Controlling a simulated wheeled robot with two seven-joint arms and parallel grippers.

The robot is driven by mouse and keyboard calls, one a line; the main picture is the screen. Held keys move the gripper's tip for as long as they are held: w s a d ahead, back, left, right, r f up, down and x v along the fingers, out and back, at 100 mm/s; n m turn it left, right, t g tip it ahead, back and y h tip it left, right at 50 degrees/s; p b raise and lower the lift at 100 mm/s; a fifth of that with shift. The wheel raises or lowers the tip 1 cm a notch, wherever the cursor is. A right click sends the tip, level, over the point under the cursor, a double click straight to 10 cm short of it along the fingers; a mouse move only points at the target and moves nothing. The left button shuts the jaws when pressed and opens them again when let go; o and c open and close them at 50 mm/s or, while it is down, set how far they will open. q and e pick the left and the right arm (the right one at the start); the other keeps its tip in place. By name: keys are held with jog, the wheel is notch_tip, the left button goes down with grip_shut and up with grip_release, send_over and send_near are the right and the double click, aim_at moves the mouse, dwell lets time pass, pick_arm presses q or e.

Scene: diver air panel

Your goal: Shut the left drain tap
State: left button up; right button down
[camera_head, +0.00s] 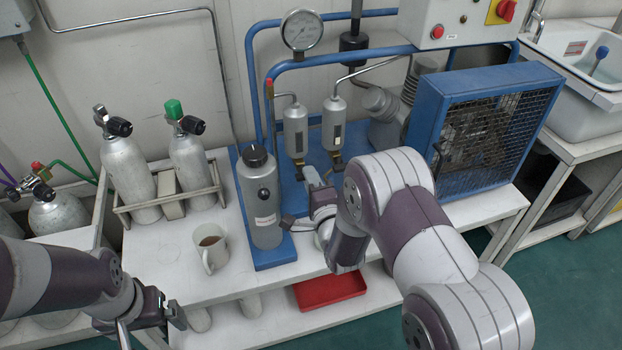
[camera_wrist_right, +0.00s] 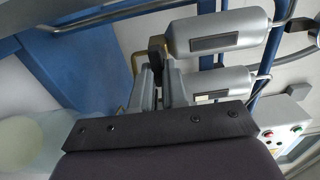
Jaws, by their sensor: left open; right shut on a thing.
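Two silver cylinders hang side by side on the blue panel, the left one (camera_head: 295,130) and the right one (camera_head: 333,124). In the right wrist view the left cylinder (camera_wrist_right: 222,32) is the upper one, with the left drain tap (camera_wrist_right: 157,46) at its end, showing a dark handle and brass piping. My right gripper (camera_head: 306,178) is below the left cylinder; its fingers (camera_wrist_right: 157,88) are shut on the tap's handle. The fingers partly hide the handle, so I cannot tell how far it is turned. My left gripper (camera_head: 150,324) is open and empty at the lower left.
A grey canister (camera_head: 262,205) stands just left of my right gripper. A mug (camera_head: 211,249) and two racked air cylinders (camera_head: 130,170) are further left. A blue caged compressor (camera_head: 490,115) stands at right. A red tray (camera_head: 330,289) lies on the lower shelf.

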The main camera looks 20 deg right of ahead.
jog(key=shift+f, duration=0.15)
jog(key=c, duration=1.1)
grip_release()
jog(key=shift+c, duration=0.2)
jog(key=s+p, duration=0.2)
jog(key=s, duration=1)
jog(key=shift+s+d, duration=0.2)
jog(key=shift+s, duration=0.2)
